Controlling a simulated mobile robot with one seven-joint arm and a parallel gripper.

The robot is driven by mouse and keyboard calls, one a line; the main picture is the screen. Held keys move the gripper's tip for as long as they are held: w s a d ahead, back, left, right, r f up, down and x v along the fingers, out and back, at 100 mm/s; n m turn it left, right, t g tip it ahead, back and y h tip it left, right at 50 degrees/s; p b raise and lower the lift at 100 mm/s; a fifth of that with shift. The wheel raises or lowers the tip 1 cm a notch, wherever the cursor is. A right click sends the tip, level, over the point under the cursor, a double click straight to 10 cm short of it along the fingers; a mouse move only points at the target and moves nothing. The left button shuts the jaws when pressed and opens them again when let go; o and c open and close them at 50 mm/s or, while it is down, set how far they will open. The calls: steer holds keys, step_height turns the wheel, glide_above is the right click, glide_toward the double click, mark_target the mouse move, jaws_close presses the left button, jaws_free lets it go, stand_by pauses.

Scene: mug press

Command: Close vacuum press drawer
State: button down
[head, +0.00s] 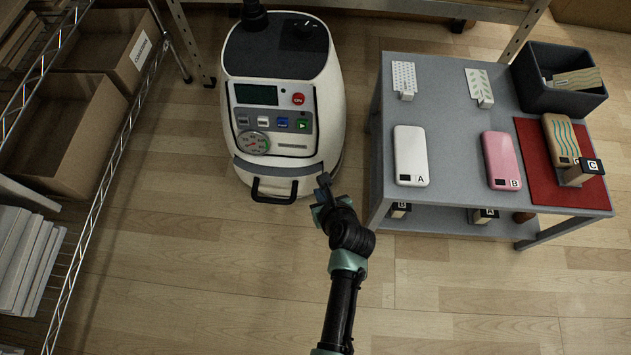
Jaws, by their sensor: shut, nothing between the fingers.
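The vacuum press (329,95) is a rounded white machine with a dark top, standing on the floor at upper centre in the head view. Its front has a control panel with a screen, buttons and a gauge. The drawer (280,170) is a grey and white front low on the press, with a black loop handle (274,198) sticking out towards me. I cannot tell from this high angle how far the drawer stands out. My gripper (322,189) is shut and empty, just right of the handle and the drawer's right corner, apparently apart from them.
A grey table (450,125) stands to the right with phone cases, small labelled blocks, a red mat (545,185) and a dark bin (537,92). Wire shelving (95,205) with cardboard boxes stands to the left. The wooden floor before the press is clear.

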steer(key=p+v, duration=0.5)
steer(key=v, duration=0.3)
steer(key=c, duration=1.5)
jaws_free()
steer(key=shift+d+r, duration=0.1)
steer(key=shift+r, duration=0.05)
steer(key=o, duration=0.5)
steer(key=shift+s, duration=0.1)
steer(key=shift+o, duration=1)
steer(key=shift+a, duration=0.3)
steer(key=n+t+h+b, duration=0.3)
steer(key=n+t+b, duration=0.5)
steer(key=n+b, duration=0.45)
glide_toward(272, 200)
steer(key=shift+n+h, duration=0.3)
steer(key=shift+n, duration=0.15)
steer(key=w+b, duration=0.2)
steer(key=w, duration=0.1)
steer(key=w+f+b, duration=0.1)
steer(key=w+b, duration=0.1)
steer(key=w, duration=0.1)
steer(key=w+f+b, duration=0.1)
steer(key=w+b, duration=0.1)
steer(key=w, duration=0.2)
steer(key=shift+f, duration=0.25)
